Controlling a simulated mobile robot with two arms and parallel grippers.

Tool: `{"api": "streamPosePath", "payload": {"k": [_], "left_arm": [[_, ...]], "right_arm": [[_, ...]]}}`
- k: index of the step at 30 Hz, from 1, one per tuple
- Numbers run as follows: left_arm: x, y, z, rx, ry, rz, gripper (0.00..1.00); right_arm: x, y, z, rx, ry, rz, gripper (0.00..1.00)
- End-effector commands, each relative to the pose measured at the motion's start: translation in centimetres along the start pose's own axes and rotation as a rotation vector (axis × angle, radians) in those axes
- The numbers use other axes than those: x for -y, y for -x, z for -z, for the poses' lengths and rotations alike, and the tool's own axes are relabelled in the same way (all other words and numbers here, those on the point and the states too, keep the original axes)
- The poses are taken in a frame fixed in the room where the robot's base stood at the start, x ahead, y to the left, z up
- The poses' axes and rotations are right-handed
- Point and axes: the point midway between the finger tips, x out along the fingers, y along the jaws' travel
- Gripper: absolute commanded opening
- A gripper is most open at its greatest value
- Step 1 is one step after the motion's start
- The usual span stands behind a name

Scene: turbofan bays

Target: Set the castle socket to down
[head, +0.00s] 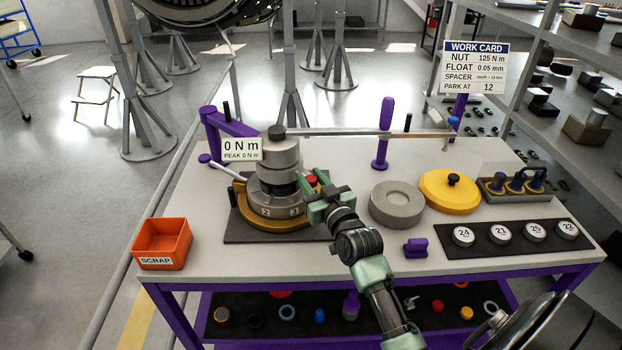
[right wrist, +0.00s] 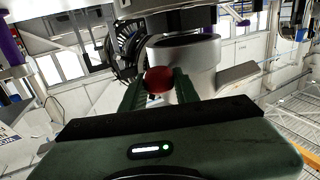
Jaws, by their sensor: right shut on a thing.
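A stepped grey cylinder (head: 280,155) with a dark cap stands over a numbered grey ring (head: 278,205) in a yellow base on the table; I take the upper cylinder as the castle socket. A dark gap shows between the upper and lower grey parts. A red knob (head: 311,180) sits at its right side. My right gripper (head: 315,190) is shut on this red knob. In the right wrist view the knob (right wrist: 158,79) lies between the fingers (right wrist: 158,88), with the grey cylinder (right wrist: 190,58) close behind it. My left gripper is not in view.
A label (head: 241,149) reads 0 N m. An orange scrap bin (head: 162,244) stands at the left. A grey disc (head: 397,204), a yellow lid (head: 449,192) and a black strip of numbered discs (head: 515,239) lie to the right. A purple post (head: 384,135) stands behind.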

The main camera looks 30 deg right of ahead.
Motion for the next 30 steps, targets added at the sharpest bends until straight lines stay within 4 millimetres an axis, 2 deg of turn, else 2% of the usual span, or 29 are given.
{"api": "streamPosePath", "payload": {"k": [24,26,30], "left_arm": [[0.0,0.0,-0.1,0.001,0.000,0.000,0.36],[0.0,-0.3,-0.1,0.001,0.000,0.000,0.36],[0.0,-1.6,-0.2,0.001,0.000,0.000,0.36]], "right_arm": [[0.0,0.0,-0.1,0.000,-0.001,0.000,0.00],[0.0,0.0,-0.5,0.001,0.000,0.000,0.00],[0.0,0.0,-2.7,0.003,-0.001,0.000,0.00]]}}
